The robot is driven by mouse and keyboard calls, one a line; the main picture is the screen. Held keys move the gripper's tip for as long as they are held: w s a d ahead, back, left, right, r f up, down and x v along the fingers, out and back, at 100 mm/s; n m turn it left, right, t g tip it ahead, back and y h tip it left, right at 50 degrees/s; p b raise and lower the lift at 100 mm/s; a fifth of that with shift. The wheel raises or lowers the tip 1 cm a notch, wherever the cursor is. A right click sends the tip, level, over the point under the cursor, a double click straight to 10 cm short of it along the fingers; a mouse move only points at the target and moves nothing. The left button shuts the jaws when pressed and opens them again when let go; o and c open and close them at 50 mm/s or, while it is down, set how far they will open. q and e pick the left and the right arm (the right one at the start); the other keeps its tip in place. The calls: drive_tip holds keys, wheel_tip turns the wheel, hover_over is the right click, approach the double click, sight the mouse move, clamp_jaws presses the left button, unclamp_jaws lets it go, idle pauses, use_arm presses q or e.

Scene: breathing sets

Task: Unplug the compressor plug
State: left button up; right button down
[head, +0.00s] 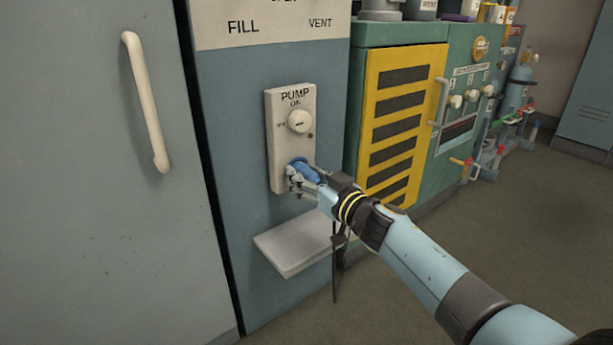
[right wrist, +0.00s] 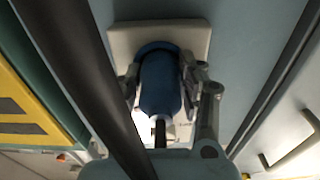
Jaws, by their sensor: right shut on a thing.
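A blue plug (head: 304,172) sits at the lower part of the white pump panel (head: 281,148), below the round knob (head: 300,122). My right gripper (head: 299,181) is shut on the plug, with a finger on each side. In the right wrist view the blue plug (right wrist: 160,82) lies between the fingers of my right gripper (right wrist: 169,92), its far end at the panel (right wrist: 118,42). I cannot tell whether it is fully seated. A dark cord (head: 337,270) hangs below the gripper. My left gripper is not in view.
A pale shelf (head: 285,250) juts out below the panel, close under my right arm. A green cabinet with a yellow louvred door (head: 397,125) stands to the right. A grey door with a white handle (head: 147,102) is at the left.

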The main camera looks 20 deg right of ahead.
drive_tip(key=shift+s, duration=0.1)
drive_tip(key=shift+p+v, duration=1)
drive_tip(key=shift+v, duration=1.95)
